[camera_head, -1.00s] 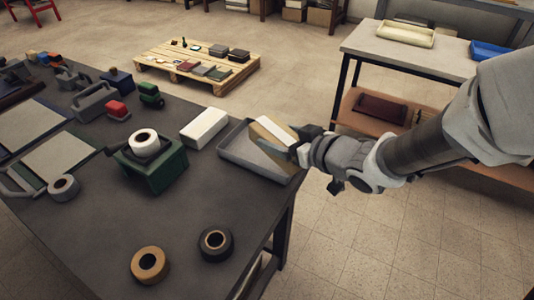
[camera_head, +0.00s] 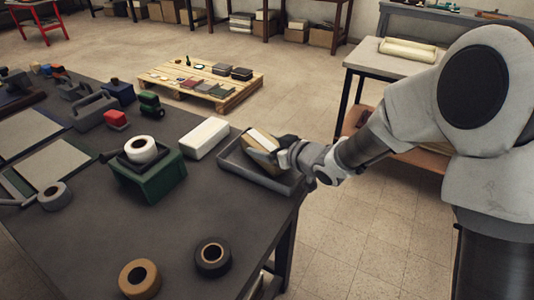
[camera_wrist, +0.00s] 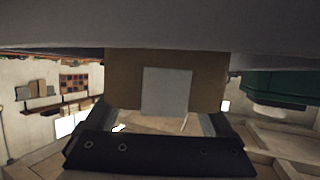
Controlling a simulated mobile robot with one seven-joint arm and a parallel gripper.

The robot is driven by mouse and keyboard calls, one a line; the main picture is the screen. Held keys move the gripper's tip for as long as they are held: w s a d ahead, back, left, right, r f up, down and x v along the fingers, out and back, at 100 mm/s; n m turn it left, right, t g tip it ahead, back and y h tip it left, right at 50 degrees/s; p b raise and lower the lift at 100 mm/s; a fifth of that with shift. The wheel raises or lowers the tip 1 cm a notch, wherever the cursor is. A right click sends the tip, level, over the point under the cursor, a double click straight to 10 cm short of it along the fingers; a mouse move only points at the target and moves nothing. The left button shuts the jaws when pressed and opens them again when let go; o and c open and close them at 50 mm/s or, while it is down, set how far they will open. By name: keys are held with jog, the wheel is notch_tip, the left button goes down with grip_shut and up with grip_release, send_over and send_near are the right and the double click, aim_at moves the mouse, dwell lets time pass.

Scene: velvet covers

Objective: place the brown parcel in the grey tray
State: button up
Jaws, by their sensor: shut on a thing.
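The brown parcel (camera_head: 254,151), with a pale label on its upper face, is at the grey tray (camera_head: 229,164) near the dark table's right edge. In the head view it looks tilted and within the tray's outline; I cannot tell whether it touches the tray floor. My gripper (camera_head: 273,154) comes in from the right and is shut on the parcel. In the wrist view the parcel (camera_wrist: 125,82) fills the middle between the fingers, its white label facing the camera.
A white box (camera_head: 205,138) lies just behind the tray. A green holder (camera_head: 160,182) with a white tape roll stands to the left. A black tape roll (camera_head: 212,257) and a tan one (camera_head: 139,278) lie nearer. The table between them and the tray is clear.

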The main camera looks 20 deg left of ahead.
jog(key=shift+f, duration=0.55)
jog(key=shift+f, duration=0.15)
jog(key=o, duration=1.5)
jog(key=shift+r, duration=0.2)
jog(key=p+v, duration=0.3)
jog(key=v, duration=0.9)
jog(key=shift+s+f, duration=0.1)
jog(key=shift+s, duration=0.05)
